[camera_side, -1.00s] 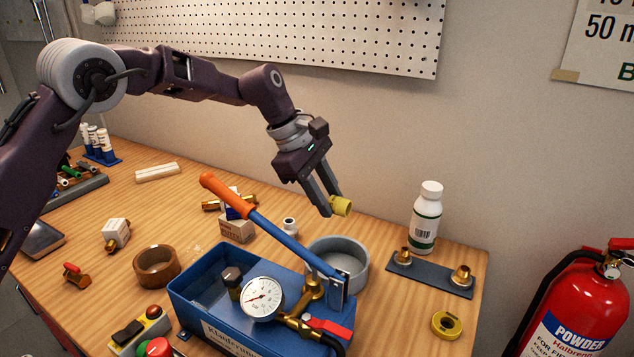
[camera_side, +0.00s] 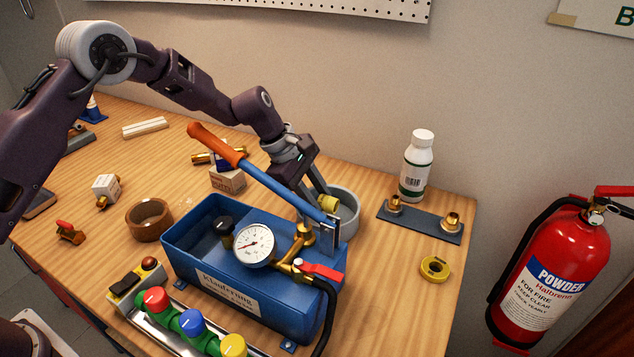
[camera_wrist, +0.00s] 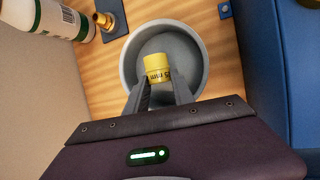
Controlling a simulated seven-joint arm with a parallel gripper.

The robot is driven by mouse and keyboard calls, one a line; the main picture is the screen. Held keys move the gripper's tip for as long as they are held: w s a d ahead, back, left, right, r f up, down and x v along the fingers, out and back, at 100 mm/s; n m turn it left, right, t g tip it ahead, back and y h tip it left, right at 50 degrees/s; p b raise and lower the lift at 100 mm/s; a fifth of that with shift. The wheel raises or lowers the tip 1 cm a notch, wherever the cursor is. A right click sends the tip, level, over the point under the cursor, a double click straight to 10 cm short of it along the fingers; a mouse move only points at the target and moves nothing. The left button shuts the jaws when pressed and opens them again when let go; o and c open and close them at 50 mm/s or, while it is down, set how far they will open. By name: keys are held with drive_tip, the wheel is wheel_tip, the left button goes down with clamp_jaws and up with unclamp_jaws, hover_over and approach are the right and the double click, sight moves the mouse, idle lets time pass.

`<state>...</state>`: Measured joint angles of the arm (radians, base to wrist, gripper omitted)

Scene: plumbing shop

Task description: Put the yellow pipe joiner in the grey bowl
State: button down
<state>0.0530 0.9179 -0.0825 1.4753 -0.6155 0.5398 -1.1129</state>
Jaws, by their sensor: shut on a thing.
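The yellow pipe joiner (camera_wrist: 157,68) is held between the fingertips of my gripper (camera_wrist: 160,88), which is shut on it. In the wrist view it shows over the inside of the grey bowl (camera_wrist: 128,66). In the side view the joiner (camera_side: 328,203) is at the mouth of the grey bowl (camera_side: 349,222), and my gripper (camera_side: 318,198) reaches down there from the upper left. The blue pump lever crosses in front of part of my gripper and the bowl. I cannot tell whether the joiner touches the bowl.
A blue test pump (camera_side: 200,250) with a gauge and an orange-handled lever (camera_side: 222,148) stands close in front of the bowl. A white bottle (camera_side: 416,168) and a dark plate with brass fittings (camera_side: 420,224) are to the right. A yellow ring (camera_side: 435,268) lies near the right edge.

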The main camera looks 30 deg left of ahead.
drive_tip(key=shift+f, duration=0.3)
drive_tip(key=c, duration=1)
unclamp_jaws()
wheel_tip(320, 180, up, 7)
